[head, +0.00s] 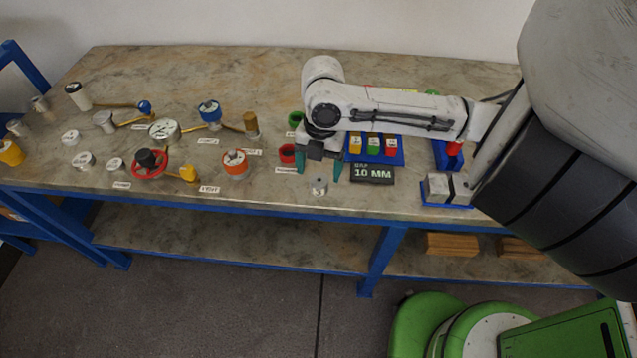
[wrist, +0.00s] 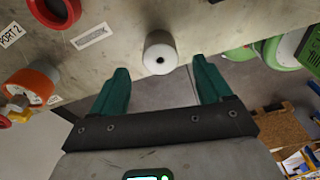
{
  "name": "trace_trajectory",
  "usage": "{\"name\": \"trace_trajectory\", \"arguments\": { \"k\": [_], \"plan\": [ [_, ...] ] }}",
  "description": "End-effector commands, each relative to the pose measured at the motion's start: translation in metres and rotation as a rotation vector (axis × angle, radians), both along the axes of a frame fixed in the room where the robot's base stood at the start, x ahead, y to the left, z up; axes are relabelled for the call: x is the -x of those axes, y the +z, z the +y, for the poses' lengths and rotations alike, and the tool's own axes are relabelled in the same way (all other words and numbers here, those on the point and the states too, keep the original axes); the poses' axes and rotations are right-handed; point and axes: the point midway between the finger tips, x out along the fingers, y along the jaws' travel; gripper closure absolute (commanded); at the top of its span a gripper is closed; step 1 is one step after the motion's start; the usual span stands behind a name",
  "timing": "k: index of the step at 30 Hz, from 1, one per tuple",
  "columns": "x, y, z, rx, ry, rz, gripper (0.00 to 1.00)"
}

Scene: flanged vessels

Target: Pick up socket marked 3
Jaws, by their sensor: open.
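A small silver cylinder with a dark hole in its top, which looks like a socket (head: 319,187), stands near the front edge of the bench. It also shows in the wrist view (wrist: 160,54), just beyond and between the fingertips. I cannot read a number on it. My gripper (head: 319,172) points down, its teal fingers apart, just behind and above this socket in the head view. The gripper (wrist: 161,78) is open with nothing between its fingers. Several other silver round pieces (head: 83,161) stand at the left of the bench; their markings are too small to read.
A dark sign reading "10 MM" (head: 372,174) and a blue tray (head: 398,158) with yellow, green and red blocks are right of my gripper. A red ring (head: 287,153) and an orange-collared port (head: 235,163) are to its left. The bench (head: 240,75) is bare at the back.

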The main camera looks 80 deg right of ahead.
Motion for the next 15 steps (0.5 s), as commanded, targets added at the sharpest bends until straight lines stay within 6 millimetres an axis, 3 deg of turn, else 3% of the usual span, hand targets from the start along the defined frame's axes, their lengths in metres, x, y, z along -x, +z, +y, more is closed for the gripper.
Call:
{"name": "trace_trajectory", "arguments": {
  "k": [9,15],
  "plan": [
    [0.001,-0.041,0.003,-0.002,-0.001,0.000,0.22],
    [0.000,-0.046,0.003,-0.001,-0.001,0.000,0.22]
  ]
}}
